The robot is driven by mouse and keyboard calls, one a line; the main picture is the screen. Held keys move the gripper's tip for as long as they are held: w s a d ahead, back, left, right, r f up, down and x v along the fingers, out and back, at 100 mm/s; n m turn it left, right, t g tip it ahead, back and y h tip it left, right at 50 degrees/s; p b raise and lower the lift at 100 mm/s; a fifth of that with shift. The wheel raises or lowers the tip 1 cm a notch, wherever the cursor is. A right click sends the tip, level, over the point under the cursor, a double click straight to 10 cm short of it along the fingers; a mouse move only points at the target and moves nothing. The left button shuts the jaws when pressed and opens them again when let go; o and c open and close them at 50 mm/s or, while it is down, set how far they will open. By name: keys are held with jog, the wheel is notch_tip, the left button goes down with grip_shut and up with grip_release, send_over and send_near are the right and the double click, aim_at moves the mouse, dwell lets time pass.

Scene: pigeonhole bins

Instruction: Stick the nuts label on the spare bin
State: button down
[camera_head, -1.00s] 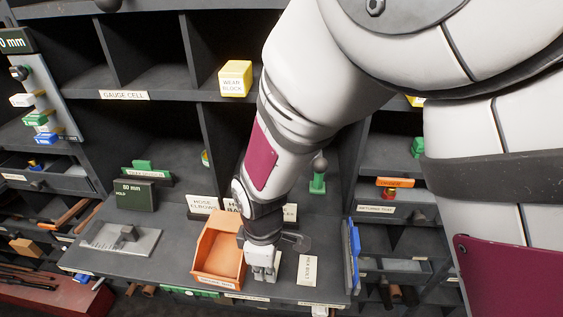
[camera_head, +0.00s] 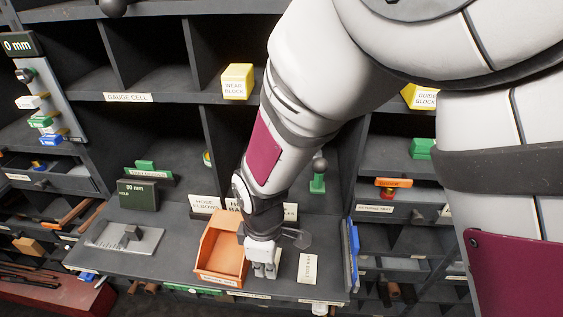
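An orange open-topped bin (camera_head: 218,269) stands on the grey ledge with a small label strip on its front; the strip's print is too small to read. My gripper (camera_head: 264,272) points down just right of the bin, close to its right wall. Its pale fingertips are low over the ledge; their gap and anything between them are too small to tell. A cream label card (camera_head: 309,268) lies flat on the ledge to the right of my gripper; its print is not clearly legible. White cards stand behind the bin, one reading HOSE ELBOWS (camera_head: 204,204), others partly hidden by my arm.
A blue panel (camera_head: 353,255) stands upright at the ledge's right end. A dark 80 mm block (camera_head: 138,194) and a grey plate with a knob (camera_head: 123,238) are on the left. Pigeonhole dividers rise behind. My arm hides the middle cells.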

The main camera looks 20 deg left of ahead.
jog(key=shift+s+r+p, duration=0.15)
jog(key=shift+r+p, duration=0.15)
jog(key=shift+r, duration=0.2)
dwell(0.4)
jog(key=shift+r+p, duration=1.4)
jog(key=shift+r, duration=1.1)
